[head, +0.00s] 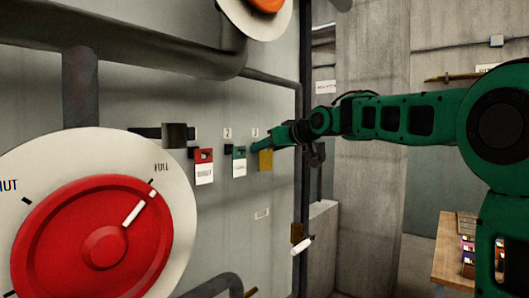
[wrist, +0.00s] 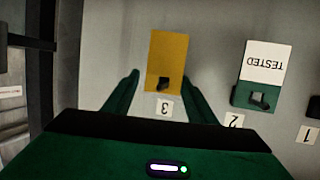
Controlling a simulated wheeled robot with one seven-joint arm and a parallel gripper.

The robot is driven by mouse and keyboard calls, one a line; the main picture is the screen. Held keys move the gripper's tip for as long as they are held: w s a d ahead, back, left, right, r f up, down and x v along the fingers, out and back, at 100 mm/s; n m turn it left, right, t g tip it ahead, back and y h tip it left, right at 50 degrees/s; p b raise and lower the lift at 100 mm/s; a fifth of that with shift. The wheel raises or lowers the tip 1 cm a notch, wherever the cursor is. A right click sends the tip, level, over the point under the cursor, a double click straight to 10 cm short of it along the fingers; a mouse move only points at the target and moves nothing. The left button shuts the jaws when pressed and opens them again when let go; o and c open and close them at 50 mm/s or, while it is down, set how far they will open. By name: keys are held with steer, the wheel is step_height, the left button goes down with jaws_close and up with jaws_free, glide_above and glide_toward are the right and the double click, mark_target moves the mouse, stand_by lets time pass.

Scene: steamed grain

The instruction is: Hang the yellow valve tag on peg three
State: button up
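The yellow tag (wrist: 167,58) hangs flat against the wall panel at the peg above label 3 (wrist: 164,108) in the wrist view, which shows the wall upside down. A dark peg (wrist: 164,84) shows at the tag's holed end. My gripper (wrist: 162,78) is open, with its green fingers apart on either side of that end. In the head view the yellow tag (head: 266,161) hangs just below my gripper (head: 267,143), which partly hides its top. The wrist view shows a gap at the left finger; contact at the right finger is unclear.
A green and white TESTED tag (wrist: 264,62) hangs at peg 2, close beside my gripper. A red and white tag (head: 204,168) hangs farther left. A large red dial (head: 80,255) and pipes (head: 150,45) stand out from the wall. A vertical pipe (head: 301,190) runs near my gripper.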

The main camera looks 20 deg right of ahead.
steer(key=shift+s+a, duration=0.1)
steer(key=shift+a, duration=0.35)
steer(key=d+v, duration=0.1)
steer(key=v, duration=1)
steer(key=s+d+f+m+g+h, duration=0.2)
steer(key=s+d+f, duration=0.2)
steer(key=f, duration=0.4)
steer(key=s+d+f+m+g+h, duration=0.1)
steer(key=s+d+f+m+g, duration=0.1)
steer(key=s+d+f, duration=0.4)
steer(key=s+d+f+m+g+h, duration=0.1)
steer(key=s+d+f+g+h, duration=0.15)
steer(key=f, duration=0.65)
steer(key=s+f+m+g, duration=0.1)
steer(key=s+f+g, duration=0.1)
steer(key=s+f, duration=0.4)
steer(key=s+f+m+g, duration=0.2)
steer(key=s+f, duration=0.4)
steer(key=s, duration=0.7)
steer(key=s+d+f+m+g, duration=0.1)
steer(key=s+f+m+g, duration=0.1)
steer(key=s+f, duration=0.5)
steer(key=shift+s+d+g+y, duration=0.15)
steer(key=shift+s+g, duration=0.2)
steer(key=shift+s, duration=0.4)
steer(key=shift+s+a+g+y, duration=0.1)
steer(key=shift+s+g, duration=0.2)
steer(key=shift+s, duration=0.45)
